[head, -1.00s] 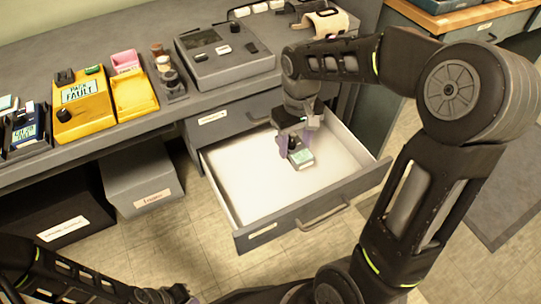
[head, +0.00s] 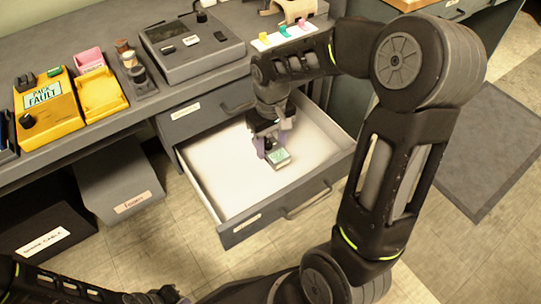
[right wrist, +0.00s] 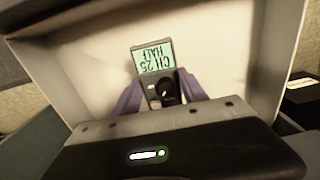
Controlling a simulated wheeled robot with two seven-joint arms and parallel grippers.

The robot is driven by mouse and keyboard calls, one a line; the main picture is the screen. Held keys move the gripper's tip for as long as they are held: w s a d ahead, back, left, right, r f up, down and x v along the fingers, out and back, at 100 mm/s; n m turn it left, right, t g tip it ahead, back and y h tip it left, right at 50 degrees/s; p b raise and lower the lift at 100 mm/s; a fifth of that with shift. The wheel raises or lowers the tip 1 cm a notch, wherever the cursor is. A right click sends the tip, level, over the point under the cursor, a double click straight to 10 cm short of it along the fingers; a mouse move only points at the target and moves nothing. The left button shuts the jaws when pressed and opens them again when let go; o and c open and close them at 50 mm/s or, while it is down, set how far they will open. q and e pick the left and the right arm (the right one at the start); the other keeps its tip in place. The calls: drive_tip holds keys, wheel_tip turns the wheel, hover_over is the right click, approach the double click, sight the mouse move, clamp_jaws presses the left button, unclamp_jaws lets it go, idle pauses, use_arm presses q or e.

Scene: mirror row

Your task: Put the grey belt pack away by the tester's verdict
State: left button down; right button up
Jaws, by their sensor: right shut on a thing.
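The grey belt pack (head: 279,159), with a pale green screen, is between the fingers of my right gripper (head: 270,151), inside the outline of the open drawer (head: 212,187). In the right wrist view the belt pack (right wrist: 153,58) shows an upside-down screen reading CH 25 HALF and a black knob, with purple fingers (right wrist: 160,97) on both sides. I cannot tell whether it touches the drawer floor. The yellow tester (head: 45,100) on the bench reads PACK FAULT. My left gripper (head: 163,295) is partly visible at the bottom edge; its jaws are unclear.
A grey bin (head: 118,186) and a black bin (head: 40,222), both labelled, stand under the bench. A yellow tray (head: 98,95), a pink tray (head: 89,60) and a grey console (head: 190,45) are on the bench. The drawer's white floor is otherwise clear.

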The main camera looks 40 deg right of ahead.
sight(271, 156)
drive_tip(key=shift+f+b, duration=0.75)
drive_tip(key=shift+f, duration=1.75)
drive_tip(key=shift+f+b, duration=0.4)
drive_tip(key=shift+f, duration=0.15)
drive_tip(key=o, duration=1.5)
